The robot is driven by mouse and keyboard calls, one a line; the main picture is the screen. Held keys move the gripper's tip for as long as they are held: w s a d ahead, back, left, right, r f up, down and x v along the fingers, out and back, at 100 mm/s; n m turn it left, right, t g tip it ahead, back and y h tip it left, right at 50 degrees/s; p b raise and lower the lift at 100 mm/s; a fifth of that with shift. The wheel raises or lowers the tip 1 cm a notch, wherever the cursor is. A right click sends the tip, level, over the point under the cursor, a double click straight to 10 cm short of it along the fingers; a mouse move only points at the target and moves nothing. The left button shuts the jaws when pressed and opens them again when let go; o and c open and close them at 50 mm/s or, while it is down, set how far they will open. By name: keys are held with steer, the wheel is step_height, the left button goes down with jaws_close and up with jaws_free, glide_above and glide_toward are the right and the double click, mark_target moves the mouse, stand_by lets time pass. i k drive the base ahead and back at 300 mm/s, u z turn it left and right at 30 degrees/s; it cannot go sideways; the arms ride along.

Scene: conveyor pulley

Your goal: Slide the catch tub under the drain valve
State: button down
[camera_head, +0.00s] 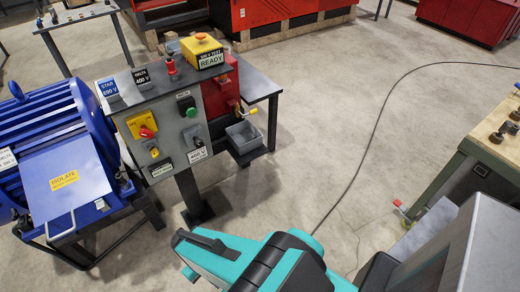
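The catch tub is a small grey open-topped tub (243,139) at the right side of the control stand, on a low dark shelf. A valve with a yellow handle (251,111) projects from the red unit just above the tub in the picture. I cannot tell from this angle whether the tub is directly under the valve outlet. My teal and dark arm reaches in from the bottom. Its front end (197,247) lies left of bottom centre, well apart from the tub. I cannot make out distinct fingers or whether they are open.
The grey control panel (188,139) stands left of the tub, with a yellow box (202,51) on top. A blue motor (57,150) is at left. A workbench (477,150) is at right. A black cable (370,135) crosses the open floor between.

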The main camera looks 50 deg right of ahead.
mark_target(245, 138)
steer(key=u, duration=0.95)
steer(key=i, duration=1.05)
steer(key=u, duration=1.1)
steer(key=k, duration=0.15)
steer(key=z, duration=3.05)
